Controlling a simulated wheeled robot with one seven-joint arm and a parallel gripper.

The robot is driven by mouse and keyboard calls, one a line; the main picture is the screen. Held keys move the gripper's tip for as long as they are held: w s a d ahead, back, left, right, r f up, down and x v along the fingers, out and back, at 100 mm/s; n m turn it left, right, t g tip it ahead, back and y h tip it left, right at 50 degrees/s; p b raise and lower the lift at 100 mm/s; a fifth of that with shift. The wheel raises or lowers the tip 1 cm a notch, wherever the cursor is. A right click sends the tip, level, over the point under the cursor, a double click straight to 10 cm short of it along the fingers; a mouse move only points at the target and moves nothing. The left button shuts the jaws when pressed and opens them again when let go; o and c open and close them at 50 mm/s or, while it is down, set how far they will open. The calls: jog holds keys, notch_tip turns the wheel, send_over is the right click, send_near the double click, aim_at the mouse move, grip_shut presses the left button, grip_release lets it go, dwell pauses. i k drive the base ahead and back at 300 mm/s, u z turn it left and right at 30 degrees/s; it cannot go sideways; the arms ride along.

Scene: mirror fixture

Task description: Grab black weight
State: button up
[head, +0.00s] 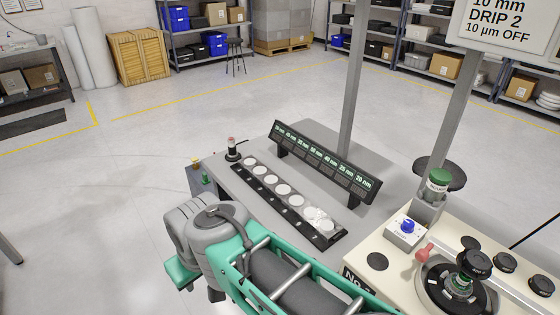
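Several black round pieces could be the black weight, and I cannot tell which one it is. A black knob-shaped piece (473,264) stands on a round dial plate on the cream fixture (408,270) at the lower right. A larger black disc (450,174) is behind a green-capped post (439,180). My teal and grey arm covers the bottom middle; its fingers do not show.
A grey table carries a black numbered rack (287,207) of white discs and a sloped label board (325,162). A small dark cylinder (232,149) stands at its left corner. A blue-knobbed box (407,231) and red knob (424,253) are on the fixture. Grey posts rise behind. Open floor lies left.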

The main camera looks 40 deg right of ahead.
aim_at(477, 261)
jog(key=z, duration=2)
jog(key=k, duration=0.15)
jog(key=z, duration=2.25)
jog(key=k, duration=1)
jog(key=u, duration=1.65)
jog(key=i, duration=0.5)
